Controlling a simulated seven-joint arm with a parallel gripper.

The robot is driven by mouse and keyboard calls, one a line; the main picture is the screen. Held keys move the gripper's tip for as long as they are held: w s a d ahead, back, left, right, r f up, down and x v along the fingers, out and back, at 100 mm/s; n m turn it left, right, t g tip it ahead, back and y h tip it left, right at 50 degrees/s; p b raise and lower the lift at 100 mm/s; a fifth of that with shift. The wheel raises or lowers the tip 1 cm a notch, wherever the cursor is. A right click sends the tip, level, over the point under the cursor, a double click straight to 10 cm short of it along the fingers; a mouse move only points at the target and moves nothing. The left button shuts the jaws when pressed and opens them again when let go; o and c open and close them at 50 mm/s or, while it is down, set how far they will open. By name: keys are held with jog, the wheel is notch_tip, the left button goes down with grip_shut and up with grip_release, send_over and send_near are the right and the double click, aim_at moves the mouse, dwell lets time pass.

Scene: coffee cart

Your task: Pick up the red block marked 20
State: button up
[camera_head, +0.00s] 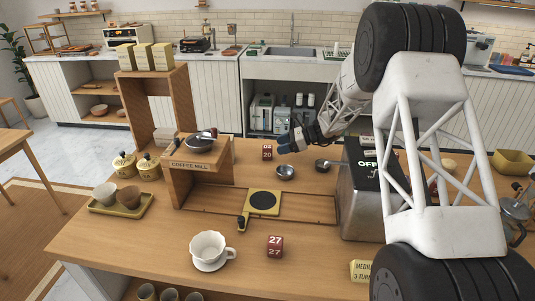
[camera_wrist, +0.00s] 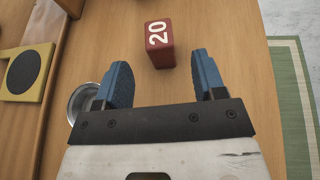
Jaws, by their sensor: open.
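The red block marked 20 (camera_head: 267,153) stands on the wooden counter near its far edge, to the right of the coffee mill. In the wrist view the red block (camera_wrist: 159,45) lies ahead of the blue fingertips, roughly midway between them, with its white 20 turned sideways. My gripper (camera_head: 289,142) is just right of the block in the head view. In the wrist view my gripper (camera_wrist: 160,70) is open and empty, its two blue fingers wide apart. Another red block marked 27 (camera_head: 275,246) stands at the front of the counter.
Small metal bowls (camera_head: 285,172) stand near my gripper; one (camera_wrist: 85,101) sits beside the left finger. A metal machine marked OFF (camera_head: 360,208) stands right.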

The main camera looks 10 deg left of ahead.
aim_at(265, 150)
jog(key=shift+x, duration=1.1)
jog(key=shift+a, duration=0.1)
jog(key=shift+x, duration=2.55)
jog(key=c, duration=1)
jog(key=shift+r, duration=0.1)
jog(key=shift+r, duration=4.9)
